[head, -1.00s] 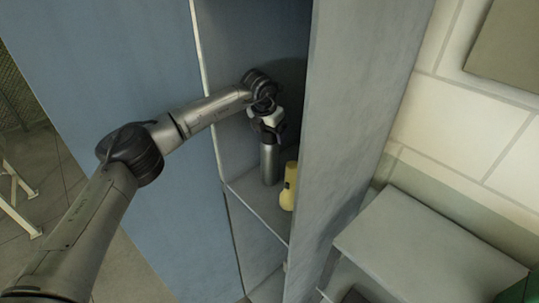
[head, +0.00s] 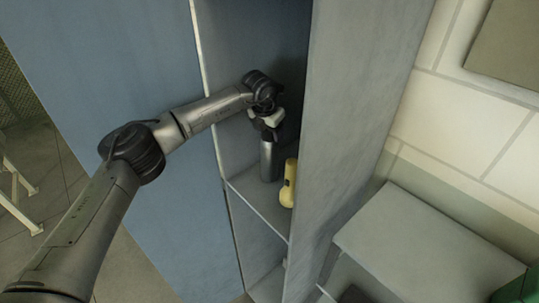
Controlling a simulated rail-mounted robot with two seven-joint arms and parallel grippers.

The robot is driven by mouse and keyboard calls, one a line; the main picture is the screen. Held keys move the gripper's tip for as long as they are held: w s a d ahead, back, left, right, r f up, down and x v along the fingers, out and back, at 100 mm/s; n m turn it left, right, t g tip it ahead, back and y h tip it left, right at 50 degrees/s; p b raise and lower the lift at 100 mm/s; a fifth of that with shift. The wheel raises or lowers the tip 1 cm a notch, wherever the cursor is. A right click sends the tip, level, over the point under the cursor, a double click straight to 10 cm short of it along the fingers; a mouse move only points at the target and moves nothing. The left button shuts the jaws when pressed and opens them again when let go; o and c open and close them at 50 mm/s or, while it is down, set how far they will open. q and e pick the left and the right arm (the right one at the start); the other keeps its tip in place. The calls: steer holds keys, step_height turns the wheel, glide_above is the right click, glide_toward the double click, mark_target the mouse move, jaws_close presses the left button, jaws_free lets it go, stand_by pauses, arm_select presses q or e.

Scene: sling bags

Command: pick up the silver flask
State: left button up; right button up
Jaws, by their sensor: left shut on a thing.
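The silver flask (head: 268,163) stands upright on a shelf (head: 255,207) inside the tall blue-grey locker. My left gripper (head: 268,133) reaches in from the left and is shut on the flask's upper part, hiding its top. The flask's base appears at or very near the shelf; I cannot tell whether it touches. My right gripper is not in view.
A yellow bottle (head: 289,184) stands just right of the flask, close to the locker's right wall (head: 350,130). The blue locker door or side (head: 110,60) lies on the left. A grey box top (head: 430,240) is at lower right.

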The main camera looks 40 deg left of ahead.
arm_select(q)
steer(key=shift+r, duration=0.1)
jaws_close()
